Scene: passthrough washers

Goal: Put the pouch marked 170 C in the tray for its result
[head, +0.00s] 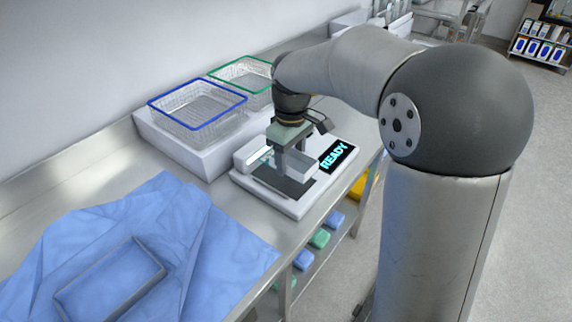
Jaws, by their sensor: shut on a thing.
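My gripper (292,160) points down over a white device (310,205) with a dark plate and a lit display (336,157) reading "READY". It is shut on a pale, silvery thing (253,157), which looks like the pouch, just above the plate. I cannot read any 170 C mark, and the fingers hide part of it. I cannot tell if it touches the plate. A blue-rimmed wire tray (158,106) and a green-rimmed wire tray (222,74) stand behind the device on a white block. Both look empty, though my arm hides part of the green one.
A blue cloth (205,240) covers the near left counter, with a rectangular frame outline (65,303) on it. Bare steel counter (75,165) runs along the wall. Coloured items (320,238) sit on a shelf below the counter's edge. My arm fills the right side.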

